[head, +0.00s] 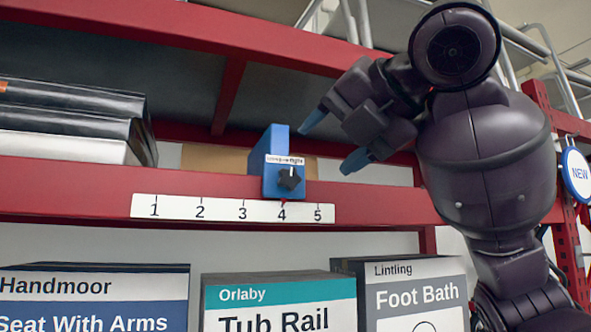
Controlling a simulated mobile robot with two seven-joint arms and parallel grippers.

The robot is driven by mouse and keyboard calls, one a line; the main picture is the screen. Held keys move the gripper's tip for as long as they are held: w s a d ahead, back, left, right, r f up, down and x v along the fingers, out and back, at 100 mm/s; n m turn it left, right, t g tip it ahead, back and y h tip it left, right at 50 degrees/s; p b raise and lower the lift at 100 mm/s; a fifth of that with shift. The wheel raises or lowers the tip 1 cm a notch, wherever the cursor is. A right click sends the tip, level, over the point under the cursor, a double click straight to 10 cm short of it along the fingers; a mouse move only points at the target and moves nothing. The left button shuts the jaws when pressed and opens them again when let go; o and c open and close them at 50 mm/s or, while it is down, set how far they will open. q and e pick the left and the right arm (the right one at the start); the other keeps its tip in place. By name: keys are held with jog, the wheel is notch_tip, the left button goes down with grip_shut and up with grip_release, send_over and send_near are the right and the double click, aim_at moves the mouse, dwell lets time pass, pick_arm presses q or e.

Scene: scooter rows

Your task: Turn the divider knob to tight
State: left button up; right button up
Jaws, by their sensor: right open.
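The blue divider (275,155) stands on the red shelf beam above the number strip, with a small red pointer at 4. Its black knob (289,179) is on the front face, below a white label on which "tight" can be made out at the right. I cannot tell for sure which way the knob points. My right gripper (333,142) is open and empty, with blue fingertips, just right of the divider and apart from the knob. My left gripper is not in view.
The number strip (232,208) runs from 1 to 5 along the red beam (60,190). Black and white boxes (70,120) lie on the shelf at left. Below are the Handmoor (90,295), Orlaby (279,300) and Lintling (410,295) boxes. A round NEW sign (578,175) hangs at right.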

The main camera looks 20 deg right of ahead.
aim_at(293, 176)
jog(key=p+x, duration=0.1)
jog(key=x, duration=0.7)
jog(key=shift+w+f+p, duration=0.1)
jog(key=shift+w+p, duration=0.2)
jog(key=shift+p, duration=0.1)
jog(key=c, duration=0.9)
